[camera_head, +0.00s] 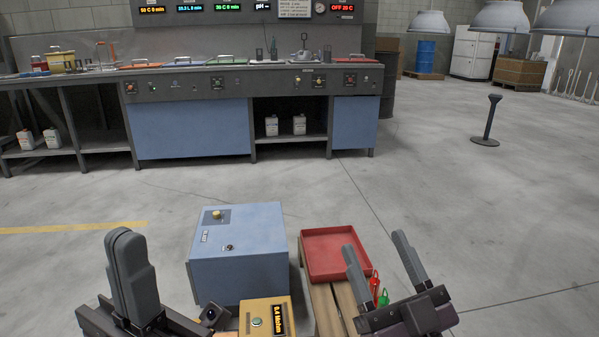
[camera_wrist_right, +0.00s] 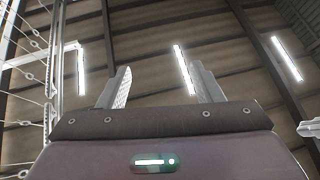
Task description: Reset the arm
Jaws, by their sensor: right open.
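My left gripper (camera_head: 122,236) is at the lower left of the head view, fingers pointing up and pressed together, with nothing seen between them. My right gripper (camera_head: 372,243) is at the lower right, fingers up and spread apart, with nothing between them. In the right wrist view, the right gripper's two fingers (camera_wrist_right: 162,80) stand apart against the ceiling. Both grippers are raised in front of me, on either side of a blue box and a yellow unit. Most of both arms is out of view.
A blue control box (camera_head: 240,265), a yellow display unit (camera_head: 267,322) and a red tray (camera_head: 337,255) stand close ahead, the tray on wooden slats. Red and green tags (camera_head: 383,298) show beside the right gripper. A long workbench (camera_head: 190,125) stands at the back. Open floor lies between.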

